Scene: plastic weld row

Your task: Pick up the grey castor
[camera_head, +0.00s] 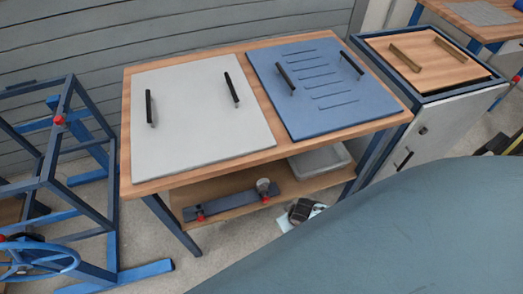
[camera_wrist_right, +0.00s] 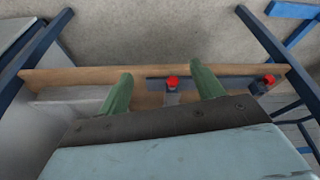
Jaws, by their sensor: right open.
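The grey castor (camera_head: 263,184) stands on the lower shelf of the wooden table, beside a red knob on the right end of a dark grey bar (camera_head: 232,202). In the right wrist view, a grey piece that seems to be the castor (camera_wrist_right: 172,98) shows below a red knob, partly hidden by the gripper body. My right gripper (camera_wrist_right: 163,87) is open, its two green fingers apart, with the knob and grey piece showing between them. I cannot tell how far the fingers are from it. My left gripper is in neither view.
The tabletop (camera_head: 262,84) overhangs the shelf (camera_head: 228,190). A grey tray (camera_head: 319,161) sits right of the castor. Blue legs flank the shelf. A blue frame (camera_head: 75,150) stands left and a cabinet (camera_head: 430,115) right. A large blue-grey part of mine covers the lower right.

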